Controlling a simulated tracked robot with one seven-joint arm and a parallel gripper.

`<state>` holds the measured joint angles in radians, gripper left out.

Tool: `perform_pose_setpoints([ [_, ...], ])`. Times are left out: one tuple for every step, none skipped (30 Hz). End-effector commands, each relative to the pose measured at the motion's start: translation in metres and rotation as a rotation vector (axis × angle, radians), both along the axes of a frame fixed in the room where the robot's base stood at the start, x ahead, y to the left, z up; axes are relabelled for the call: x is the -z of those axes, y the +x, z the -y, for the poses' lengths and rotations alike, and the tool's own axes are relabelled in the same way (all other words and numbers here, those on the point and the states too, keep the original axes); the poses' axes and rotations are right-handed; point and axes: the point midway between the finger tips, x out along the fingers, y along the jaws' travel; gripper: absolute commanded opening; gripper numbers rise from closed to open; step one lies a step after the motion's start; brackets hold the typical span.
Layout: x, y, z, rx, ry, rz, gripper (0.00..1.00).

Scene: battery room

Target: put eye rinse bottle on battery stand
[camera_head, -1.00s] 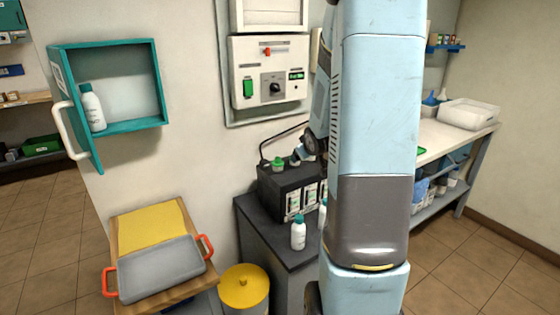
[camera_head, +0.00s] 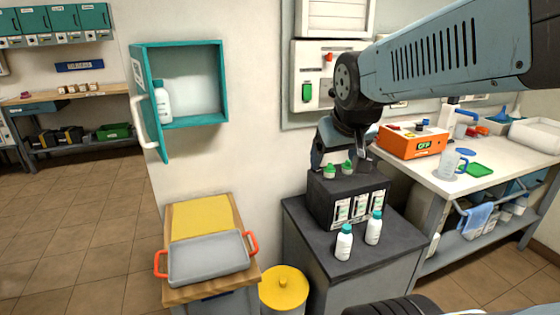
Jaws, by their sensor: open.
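White bottles with teal caps look alike. One eye rinse bottle (camera_head: 163,102) stands in the open teal wall cabinet (camera_head: 196,122) at the left. Two more bottles, a left one (camera_head: 344,243) and a right one (camera_head: 374,228), stand upright on the front of the dark grey battery stand (camera_head: 300,222). A black battery (camera_head: 322,205) with green caps and white labels sits behind them on the stand. My gripper (camera_head: 345,158) is just above or behind the battery, right of the cabinet. It is open and holds no bottle; its fingertips are partly hidden.
A wooden cart with a grey tray (camera_head: 208,260) with red handles stands below the cabinet. A yellow-lidded bin (camera_head: 284,288) is beside it. A workbench (camera_head: 425,178) at the right holds an orange box (camera_head: 412,142). Wall panels hang behind my arm. Floor at left is clear.

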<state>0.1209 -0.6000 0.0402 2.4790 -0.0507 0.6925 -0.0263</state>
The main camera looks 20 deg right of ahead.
Motion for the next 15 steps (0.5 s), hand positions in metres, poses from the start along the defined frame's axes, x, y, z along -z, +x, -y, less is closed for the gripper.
perform_pose_setpoints([
  [-0.004,-0.015,-0.01,-0.013,0.018,-0.007,0.81],
  [-0.005,-0.023,-0.014,-0.017,0.028,-0.016,0.81],
  [-0.006,-0.032,-0.02,-0.024,0.041,-0.028,0.81],
  [-0.006,-0.039,-0.024,-0.028,0.051,-0.036,0.81],
  [-0.007,-0.045,-0.027,-0.032,0.059,-0.044,0.81],
  [-0.007,-0.052,-0.03,-0.036,0.067,-0.052,0.81],
  [-0.007,-0.056,-0.027,-0.038,0.073,-0.059,0.81],
  [-0.007,-0.059,-0.025,-0.041,0.078,-0.062,0.81],
  [-0.007,-0.063,-0.026,-0.043,0.082,-0.067,0.81],
  [-0.007,-0.065,-0.027,-0.045,0.085,-0.07,0.81],
  [-0.007,-0.066,-0.028,-0.046,0.086,-0.072,0.81],
  [-0.007,-0.067,-0.028,-0.047,0.087,-0.074,0.81],
  [-0.007,-0.067,-0.028,-0.047,0.088,-0.075,0.81],
  [-0.007,-0.067,-0.028,-0.047,0.088,-0.075,0.81],
  [-0.007,-0.067,-0.029,-0.047,0.088,-0.075,0.81],
])
